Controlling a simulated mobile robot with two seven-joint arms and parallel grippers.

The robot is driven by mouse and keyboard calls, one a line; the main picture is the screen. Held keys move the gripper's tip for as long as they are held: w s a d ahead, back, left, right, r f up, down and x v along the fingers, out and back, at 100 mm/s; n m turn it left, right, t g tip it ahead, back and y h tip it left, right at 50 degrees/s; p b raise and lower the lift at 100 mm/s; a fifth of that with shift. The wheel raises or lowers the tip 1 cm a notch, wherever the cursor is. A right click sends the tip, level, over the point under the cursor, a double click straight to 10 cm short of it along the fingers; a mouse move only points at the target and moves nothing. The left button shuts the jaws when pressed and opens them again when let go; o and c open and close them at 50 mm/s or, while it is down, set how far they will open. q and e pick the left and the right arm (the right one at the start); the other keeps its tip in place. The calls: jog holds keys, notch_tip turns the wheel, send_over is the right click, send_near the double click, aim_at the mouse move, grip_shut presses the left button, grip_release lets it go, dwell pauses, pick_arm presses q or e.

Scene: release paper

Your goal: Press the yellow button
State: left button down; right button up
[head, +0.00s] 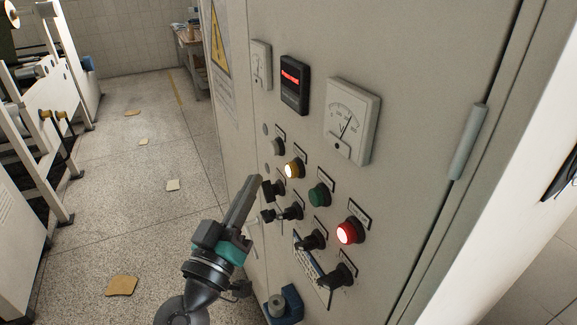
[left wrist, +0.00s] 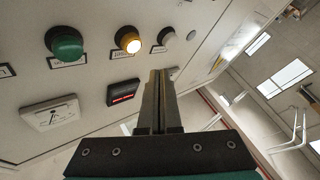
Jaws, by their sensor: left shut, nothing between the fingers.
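The yellow button (head: 292,170) is lit and sits on the front of a grey cabinet (head: 415,70), between a grey-white button (head: 278,147) and a green button (head: 319,195). My left gripper (head: 254,183) is shut and empty, its fingers pointing up along the panel, left of and slightly below the yellow button in the head view. In the left wrist view the yellow button (left wrist: 128,39) lies to the left of the shut fingertips (left wrist: 159,74), with a visible gap in the picture. I cannot tell the exact distance to the panel. My right gripper is not in view.
A lit red button (head: 349,231) and several black rotary switches (head: 312,239) are on the same panel. A red-lit display (head: 294,84) and a dial meter (head: 351,120) are above. A grey handle (head: 468,142) is at the right. Open floor (head: 140,210) lies left, with scattered paper scraps.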

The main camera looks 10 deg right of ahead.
pick_arm(q)
jog(key=shift+w+d, duration=0.3)
jog(key=shift+d, duration=0.5)
jog(key=shift+w+d, duration=0.25)
jog(key=shift+d, duration=0.55)
jog(key=shift+d, duration=0.15)
dwell(0.8)
jog(key=shift+w+d, duration=0.15)
jog(key=shift+d, duration=0.1)
jog(key=shift+w+d, duration=0.1)
jog(key=shift+d, duration=0.35)
dwell(0.7)
jog(key=shift+a, duration=0.1)
jog(key=shift+s+a, duration=0.25)
jog(key=shift+a, duration=0.5)
jog(key=a, duration=0.1)
jog(key=s+a, duration=0.1)
jog(key=a, duration=0.2)
jog(key=shift+s+a, duration=0.3)
jog(key=shift+a, duration=0.1)
